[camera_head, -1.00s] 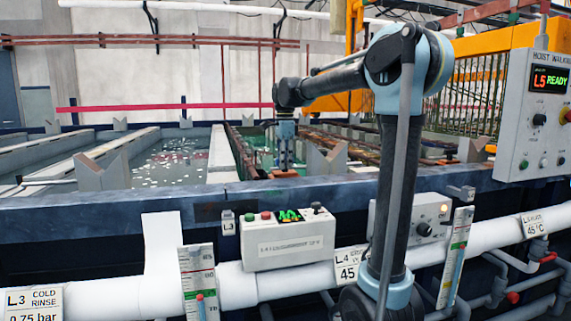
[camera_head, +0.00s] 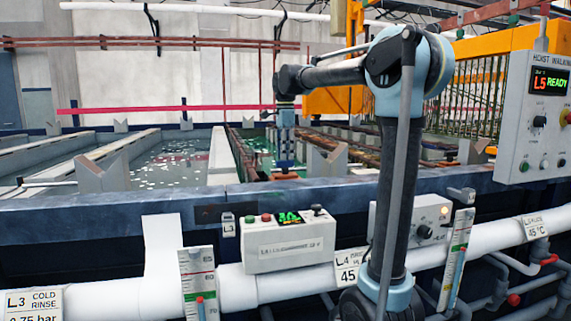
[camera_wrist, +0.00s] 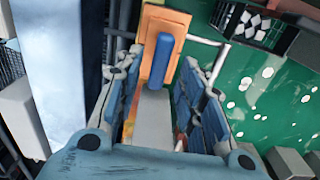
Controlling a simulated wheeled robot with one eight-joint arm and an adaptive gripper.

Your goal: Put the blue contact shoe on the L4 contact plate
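The blue contact shoe (camera_wrist: 163,62) is a rounded blue bar in the wrist view. It appears to rest on an orange-copper plate (camera_wrist: 157,20). In the head view the plate (camera_head: 285,176) sits at the tank rim, with the small dark-blue shoe (camera_head: 284,164) on top. My gripper (camera_head: 285,153) points down just above the shoe. In the wrist view my gripper (camera_wrist: 162,66) is open, its blue fingers spread on both sides with gaps to the shoe. Its exact height above the shoe is hard to tell.
The blue-grey tank rim (camera_head: 130,207) crosses the front. A white control box (camera_head: 289,245) stands before it, near the L4 label (camera_head: 347,266). Grey V-shaped saddles (camera_head: 326,160) stand near the plate. Green liquid (camera_wrist: 265,95) lies right of my gripper in the wrist view.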

